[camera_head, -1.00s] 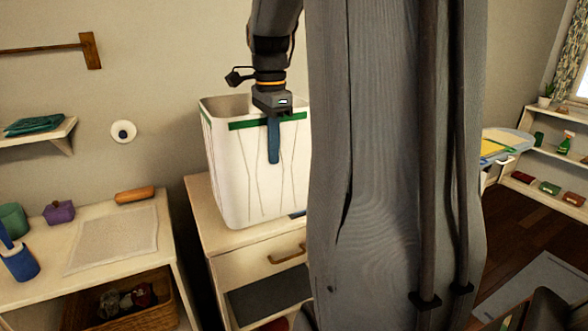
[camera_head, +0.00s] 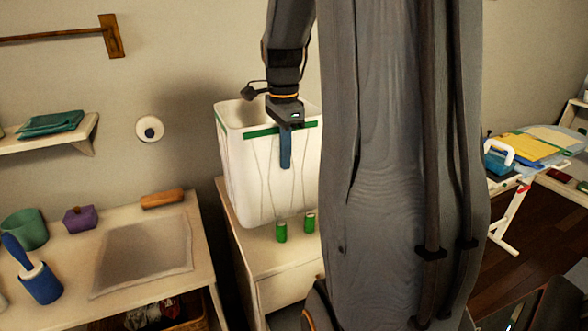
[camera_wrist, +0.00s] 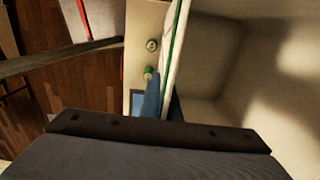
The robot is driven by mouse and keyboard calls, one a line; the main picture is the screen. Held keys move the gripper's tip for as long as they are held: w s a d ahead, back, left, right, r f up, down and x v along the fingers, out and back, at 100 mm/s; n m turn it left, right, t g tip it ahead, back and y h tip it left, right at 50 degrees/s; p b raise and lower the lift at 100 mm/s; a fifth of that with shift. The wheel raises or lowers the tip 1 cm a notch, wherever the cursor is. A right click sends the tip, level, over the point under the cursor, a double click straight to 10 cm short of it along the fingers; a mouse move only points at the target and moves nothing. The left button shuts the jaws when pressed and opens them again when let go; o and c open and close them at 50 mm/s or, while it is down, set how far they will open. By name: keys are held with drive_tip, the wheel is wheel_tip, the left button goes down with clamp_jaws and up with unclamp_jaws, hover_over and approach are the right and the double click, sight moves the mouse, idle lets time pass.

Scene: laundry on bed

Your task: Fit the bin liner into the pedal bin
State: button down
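A tall white open-topped container with crease lines and a green band below its rim (camera_head: 255,175), apparently the bin liner, is upright over the pale cabinet at centre. My gripper (camera_head: 286,163) points down over its near rim, one blue finger outside the wall. In the wrist view my gripper (camera_wrist: 164,106) has blue fingers close on both sides of the thin white wall, so it looks shut on it. The container's inside (camera_wrist: 210,70) looks empty. I cannot tell whether its base touches the cabinet. I cannot make out a separate pedal bin.
Two green cylinders (camera_head: 281,232) stand on the cabinet top (camera_head: 245,245) before the container. A table (camera_head: 205,235) at left holds a mat, a blue brush holder (camera_head: 40,284) and a purple pot (camera_head: 79,219). An ironing board (camera_head: 530,150) stands at right. My arm blocks the centre.

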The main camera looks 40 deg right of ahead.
sight(285, 172)
drive_tip(key=shift+f+p, duration=0.55)
drive_tip(key=shift+f, duration=1.8)
drive_tip(key=c, duration=2)
unclamp_jaws()
